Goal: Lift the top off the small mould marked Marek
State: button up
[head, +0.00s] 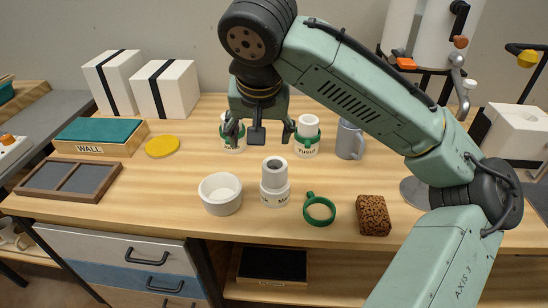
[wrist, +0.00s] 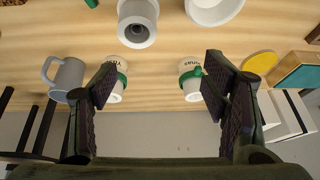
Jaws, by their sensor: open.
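The small mould (head: 276,190) with a label starting "MA" stands upright near the table's front. It is white, with a narrower top (head: 274,170) that has a round grey opening, and no green band around it. The wrist view shows this mould (wrist: 138,22) at the upper edge. A green band (head: 319,210) lies on the table to its right. My gripper (head: 262,131) points down, open and empty, above and behind this mould, apart from it. In the wrist view its fingers (wrist: 158,88) are spread wide.
Two similar moulds with green bands, one left (head: 234,141) and one right (head: 306,147), stand behind. A white bowl (head: 221,201) is close left of the front mould. A brown sponge (head: 373,216), grey mug (head: 349,140) and yellow disc (head: 162,146) stand farther off.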

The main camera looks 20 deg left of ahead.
aim_at(275, 167)
jog(key=shift+m+h, duration=0.3)
jog(key=shift+h, duration=0.2)
jog(key=f, duration=0.1)
jog(key=w+d+f, duration=0.1)
jog(key=f, duration=0.1)
jog(key=w+d+f, duration=0.1)
jog(key=shift+f, duration=0.25)
jog(key=shift+s+p+x, duration=0.15)
jog(key=shift+p+x, duration=0.35)
jog(key=shift+x, duration=1)
jog(key=shift+s+p+x, duration=0.15)
jog(key=shift+p+x, duration=0.3)
jog(key=shift+x, duration=1)
jog(key=shift+f, duration=0.15)
jog(key=shift+c, duration=0.4)
jog(key=c, duration=1.2)
